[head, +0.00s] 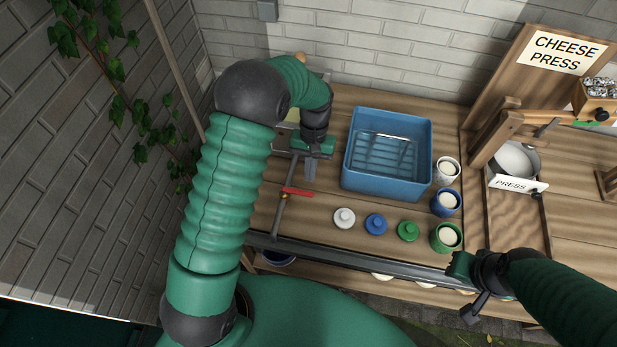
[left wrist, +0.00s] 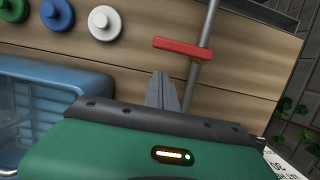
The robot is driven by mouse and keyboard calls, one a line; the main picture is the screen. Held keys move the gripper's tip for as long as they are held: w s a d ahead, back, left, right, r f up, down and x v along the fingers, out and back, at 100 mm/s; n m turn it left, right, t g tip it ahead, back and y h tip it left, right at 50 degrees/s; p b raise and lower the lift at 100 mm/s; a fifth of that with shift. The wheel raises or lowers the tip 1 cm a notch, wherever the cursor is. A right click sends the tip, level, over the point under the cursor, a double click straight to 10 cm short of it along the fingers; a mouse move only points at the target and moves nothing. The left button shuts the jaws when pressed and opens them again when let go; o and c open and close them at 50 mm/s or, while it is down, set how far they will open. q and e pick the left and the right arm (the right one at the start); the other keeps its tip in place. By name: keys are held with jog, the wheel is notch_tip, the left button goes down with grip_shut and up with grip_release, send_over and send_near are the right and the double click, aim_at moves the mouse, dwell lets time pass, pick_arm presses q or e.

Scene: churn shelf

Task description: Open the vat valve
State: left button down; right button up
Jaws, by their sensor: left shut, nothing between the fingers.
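The valve shows as a red lever handle (head: 298,191) on a thin grey pipe (head: 277,217) that runs along the left part of the wooden counter. In the left wrist view the red handle (left wrist: 182,48) lies across the pipe (left wrist: 205,35), just beyond my fingertips. My left gripper (head: 310,174) is shut and empty, pointing down a short way from the handle, with a visible gap in the wrist view. The vat itself is mostly hidden behind my left arm. My right gripper (head: 470,300) is at the lower right, far from the valve; its jaws are unclear.
A blue crate (head: 385,193) stands right of the left gripper. White, blue and green lids (head: 376,223) lie in front of it, with three cups (head: 446,203) beside them. A cheese press (head: 510,165) stands further right. A grey rail (head: 350,258) edges the counter; a brick wall rises left.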

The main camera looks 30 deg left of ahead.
aim_at(297, 193)
pick_arm(q)
jog(key=shift+s+d+r, duration=0.1)
jog(key=shift+s+d, duration=0.15)
jog(key=shift+s, duration=0.4)
jog(key=shift+s+d, duration=0.2)
jog(key=shift+s, duration=0.45)
